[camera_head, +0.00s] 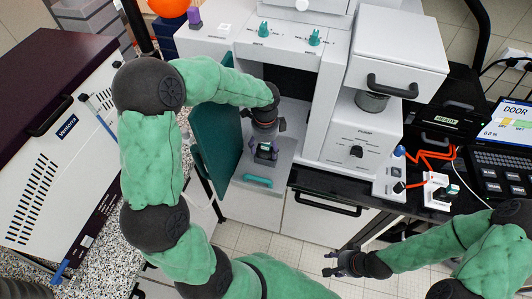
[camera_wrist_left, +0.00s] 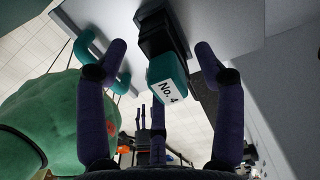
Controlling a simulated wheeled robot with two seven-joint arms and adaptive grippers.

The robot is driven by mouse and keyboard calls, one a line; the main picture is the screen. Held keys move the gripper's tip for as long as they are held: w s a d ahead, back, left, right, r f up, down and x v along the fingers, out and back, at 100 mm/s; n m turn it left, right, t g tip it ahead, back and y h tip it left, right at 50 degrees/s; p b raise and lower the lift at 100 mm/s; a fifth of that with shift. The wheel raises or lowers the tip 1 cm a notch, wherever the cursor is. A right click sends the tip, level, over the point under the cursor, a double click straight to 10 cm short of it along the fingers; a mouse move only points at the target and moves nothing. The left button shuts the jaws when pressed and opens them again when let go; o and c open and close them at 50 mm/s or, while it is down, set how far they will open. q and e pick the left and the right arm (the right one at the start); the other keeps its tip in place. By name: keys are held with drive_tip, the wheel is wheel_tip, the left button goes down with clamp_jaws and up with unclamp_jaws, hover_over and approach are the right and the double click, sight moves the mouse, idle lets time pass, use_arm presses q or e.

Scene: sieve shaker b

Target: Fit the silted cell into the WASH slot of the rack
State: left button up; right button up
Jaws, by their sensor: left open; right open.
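A cell with a teal end labelled "No. 4" (camera_wrist_left: 168,88) and a dark body shows in the left wrist view, between the two fingers of my left gripper (camera_wrist_left: 162,58). The fingers are open, with a visible gap on either side of the teal end. In the head view my left gripper (camera_head: 265,151) is inside the open chamber of the white machine, over its light floor. My right gripper (camera_head: 342,264) is open and empty, low over the floor at the front. I cannot tell whether the No. 4 cell is silted. No WASH label or rack is legible.
The chamber's dark teal door (camera_head: 218,140) stands open left of my left gripper. A teal handle (camera_head: 257,181) is on the front edge below it. A white pump unit (camera_head: 358,140) stands right of the chamber. A screen reading "DOOR" (camera_head: 512,122) is at far right.

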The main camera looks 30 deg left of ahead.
use_arm(q)
drive_tip(key=shift+f, duration=0.9)
clamp_jaws()
drive_tip(key=shift+r, duration=0.1)
drive_tip(key=shift+r, duration=0.1)
